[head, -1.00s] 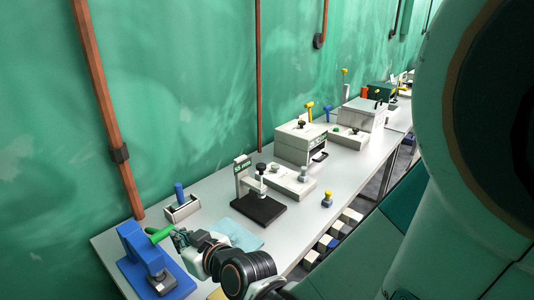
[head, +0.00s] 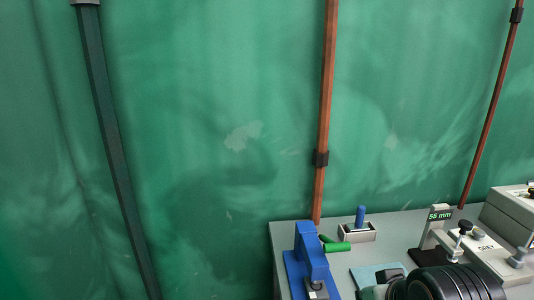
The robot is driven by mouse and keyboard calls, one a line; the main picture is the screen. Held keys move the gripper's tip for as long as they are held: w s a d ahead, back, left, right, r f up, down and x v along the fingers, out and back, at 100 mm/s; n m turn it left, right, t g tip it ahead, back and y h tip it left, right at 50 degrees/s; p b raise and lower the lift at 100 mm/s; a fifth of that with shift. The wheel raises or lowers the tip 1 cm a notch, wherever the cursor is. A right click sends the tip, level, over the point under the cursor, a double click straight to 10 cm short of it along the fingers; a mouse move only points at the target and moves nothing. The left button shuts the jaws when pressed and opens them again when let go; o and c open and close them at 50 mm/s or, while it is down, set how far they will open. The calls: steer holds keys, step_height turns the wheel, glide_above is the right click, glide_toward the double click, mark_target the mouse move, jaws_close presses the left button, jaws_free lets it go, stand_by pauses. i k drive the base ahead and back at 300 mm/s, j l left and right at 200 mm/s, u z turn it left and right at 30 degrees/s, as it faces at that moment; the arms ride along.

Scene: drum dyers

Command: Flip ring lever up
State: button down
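A blue press-like device (head: 308,250) stands at the left end of the table in the head view. A green lever handle (head: 336,246) sticks out to its right, lying close to level. I cannot tell whether this is the ring lever; no label for it is readable. My gripper (head: 380,288) is at the bottom edge of the picture, right of the blue device and below the green handle, apart from it in the picture. Its fingers are largely cut off or hidden, so their opening does not show. My black ribbed wrist is beside it.
A grey holder (head: 356,233) with an upright blue handle (head: 360,216) stands behind. A light blue mat (head: 364,277) lies near my gripper. A stand marked 55 mm (head: 440,214) and a grey box (head: 512,222) are to the right. The green wall (head: 220,120) rises behind.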

mark_target(329, 246)
steer(key=j+z, duration=0.1)
steer(key=z, duration=1.5)
steer(key=k+j, duration=0.95)
